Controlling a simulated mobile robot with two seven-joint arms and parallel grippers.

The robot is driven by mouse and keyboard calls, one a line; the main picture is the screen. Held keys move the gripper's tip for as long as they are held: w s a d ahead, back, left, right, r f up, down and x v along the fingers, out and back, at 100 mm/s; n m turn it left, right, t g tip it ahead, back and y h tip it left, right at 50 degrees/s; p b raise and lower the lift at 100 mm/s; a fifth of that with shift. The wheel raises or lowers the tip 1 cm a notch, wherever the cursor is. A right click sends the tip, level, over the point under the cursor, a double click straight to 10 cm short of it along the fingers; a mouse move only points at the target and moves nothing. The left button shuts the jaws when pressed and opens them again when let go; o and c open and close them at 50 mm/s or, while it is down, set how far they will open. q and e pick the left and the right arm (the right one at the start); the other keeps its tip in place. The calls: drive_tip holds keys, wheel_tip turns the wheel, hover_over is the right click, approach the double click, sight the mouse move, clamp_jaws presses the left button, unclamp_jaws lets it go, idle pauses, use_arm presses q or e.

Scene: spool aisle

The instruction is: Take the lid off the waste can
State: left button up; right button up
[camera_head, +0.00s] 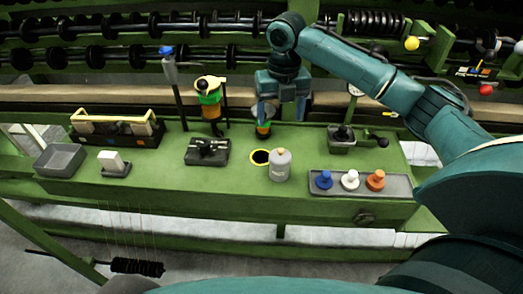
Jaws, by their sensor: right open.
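A light grey can (279,168), which looks like the waste can, stands upright on the green bench near the middle. A rounded grey lid (280,154) with a small knob sits on top of it. My right gripper (281,116) points down above and behind the can, its two fingers spread and nothing between them. It is apart from the lid. My left gripper is not in view.
A yellow ring (252,158) around a dark centre lies just left of the can. An orange and green object (263,129) stands behind, close to the gripper. A grey tray (335,187) with blue, white and orange knobbed pieces lies right. A black block (207,152) sits left.

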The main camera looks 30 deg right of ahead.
hover_over(281, 151)
drive_tip(key=f, duration=0.7)
drive_tip(key=shift+w+a+f, duration=0.2)
drive_tip(key=shift+w, duration=0.05)
drive_tip(key=shift+d+f+p, duration=0.15)
drive_tip(key=shift+f+p, duration=0.05)
drive_tip(key=shift+f, duration=1.15)
drive_tip(key=shift+d+f+p, duration=0.15)
drive_tip(key=shift+f+p, duration=0.05)
drive_tip(key=shift+f, duration=1.1)
drive_tip(key=shift+c, duration=0.5)
drive_tip(key=shift+s, duration=0.15)
drive_tip(key=c, duration=1.1)
